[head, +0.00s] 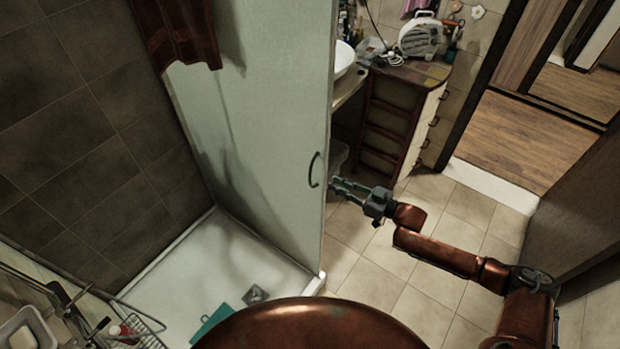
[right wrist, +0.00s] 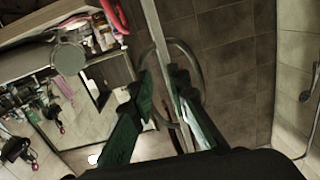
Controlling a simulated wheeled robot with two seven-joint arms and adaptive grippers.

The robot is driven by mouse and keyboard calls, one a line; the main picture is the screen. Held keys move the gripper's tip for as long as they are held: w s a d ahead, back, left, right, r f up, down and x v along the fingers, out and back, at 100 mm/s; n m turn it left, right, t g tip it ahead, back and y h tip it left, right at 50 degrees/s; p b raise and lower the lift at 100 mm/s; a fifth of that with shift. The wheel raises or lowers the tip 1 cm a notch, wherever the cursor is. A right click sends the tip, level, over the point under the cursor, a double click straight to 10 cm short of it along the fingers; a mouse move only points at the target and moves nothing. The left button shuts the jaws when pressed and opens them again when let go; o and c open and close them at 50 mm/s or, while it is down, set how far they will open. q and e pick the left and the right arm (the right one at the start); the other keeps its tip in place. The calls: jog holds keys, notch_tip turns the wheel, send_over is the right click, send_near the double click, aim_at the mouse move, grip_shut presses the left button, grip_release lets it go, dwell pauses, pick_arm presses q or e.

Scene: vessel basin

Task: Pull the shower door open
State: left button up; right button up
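The shower door (head: 275,110) is a tall, pale green panel standing along the right side of the white shower tray (head: 215,265). A dark, curved handle (head: 313,170) sits near its right edge. My right gripper (head: 335,188) is just right of the handle, its fingers spread and pointing left toward it. In the right wrist view, the door shows nearly edge-on and the handle (right wrist: 198,65) looks like a grey loop. The two green fingers of my right gripper (right wrist: 163,85) are apart near the loop; contact cannot be told. My left gripper is out of view.
A wooden cabinet (head: 395,110) with items on top stands behind my right gripper, beside a white basin (head: 344,58). A wire rack (head: 135,330) is at the lower left. Tiled floor (head: 390,280) is clear around my right arm. A doorway opens at the upper right.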

jog(key=g+y, duration=0.1)
send_near(310, 178)
jog(key=w+a, duration=0.2)
jog(key=shift+n+g+y, duration=0.3)
jog(key=shift+n, duration=0.1)
jog(key=p+x, duration=0.1)
jog(key=x, duration=0.6)
jog(key=shift+w+a, duration=0.1)
jog(key=shift+a, duration=0.15)
jog(key=shift+c, duration=1)
grip_shut()
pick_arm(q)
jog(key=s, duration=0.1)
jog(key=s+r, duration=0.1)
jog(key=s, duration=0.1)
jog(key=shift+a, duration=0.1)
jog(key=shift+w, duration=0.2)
